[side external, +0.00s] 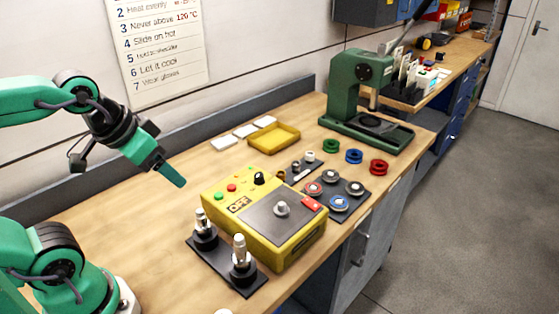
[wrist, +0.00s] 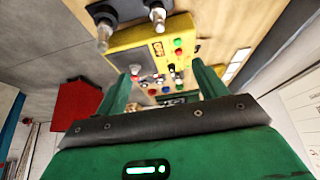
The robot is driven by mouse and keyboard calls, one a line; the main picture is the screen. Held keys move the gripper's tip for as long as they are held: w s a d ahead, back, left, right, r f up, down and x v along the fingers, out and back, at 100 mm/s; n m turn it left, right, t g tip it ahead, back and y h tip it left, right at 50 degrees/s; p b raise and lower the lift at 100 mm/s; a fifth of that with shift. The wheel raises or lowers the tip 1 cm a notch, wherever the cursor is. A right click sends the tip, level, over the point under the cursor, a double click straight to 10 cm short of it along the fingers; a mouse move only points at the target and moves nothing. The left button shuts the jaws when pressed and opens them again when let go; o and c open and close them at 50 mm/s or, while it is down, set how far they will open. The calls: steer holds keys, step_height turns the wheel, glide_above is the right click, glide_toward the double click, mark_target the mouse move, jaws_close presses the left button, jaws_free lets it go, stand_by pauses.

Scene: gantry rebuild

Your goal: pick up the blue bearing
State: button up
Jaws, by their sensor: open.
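A round grey bearing with a blue centre (side external: 338,203) lies on a dark plate (side external: 352,214) right of the yellow heater box, among several similar bearings, at least one with a red centre. A separate blue ring (side external: 353,156) lies on the bench between a green ring (side external: 330,146) and a red ring (side external: 379,167). My gripper (side external: 172,178) is in the air left of the yellow box, well away from the bearings. In the wrist view my gripper (wrist: 162,84) has its two green fingers wide apart with nothing held. The small parts between them are too small to tell apart.
The yellow heater box (side external: 240,190) stands between my gripper and the bearings. Two upright metal posts (side external: 240,258) stand on a dark base in front. A yellow tray (side external: 274,137) and white pads (side external: 222,142) lie behind. A green press (side external: 360,90) stands at the far end.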

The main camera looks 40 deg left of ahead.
steer(key=shift+w+r, duration=0.1)
steer(key=w+d+r+n+g, duration=0.1)
steer(key=w+d, duration=0.2)
steer(key=w, duration=0.8)
steer(key=w+d+r+g, duration=0.2)
steer(key=w+d, duration=0.1)
steer(key=w, duration=0.7)
steer(key=w+d+f+g, duration=0.1)
steer(key=w+d+f, duration=0.2)
steer(key=w+f, duration=0.2)
steer(key=w+d+f+n, duration=0.1)
steer(key=w+d+f, duration=0.3)
steer(key=f, duration=0.3)
steer(key=w+d+f+n+g, duration=0.1)
steer(key=w+d+f, duration=0.2)
steer(key=w+f, duration=0.3)
steer(key=shift+w+d+g, duration=0.15)
steer(key=shift+w+g, duration=0.15)
steer(key=shift+w, duration=0.3)
steer(key=shift+f, duration=0.1)
steer(key=shift+f, duration=1.2)
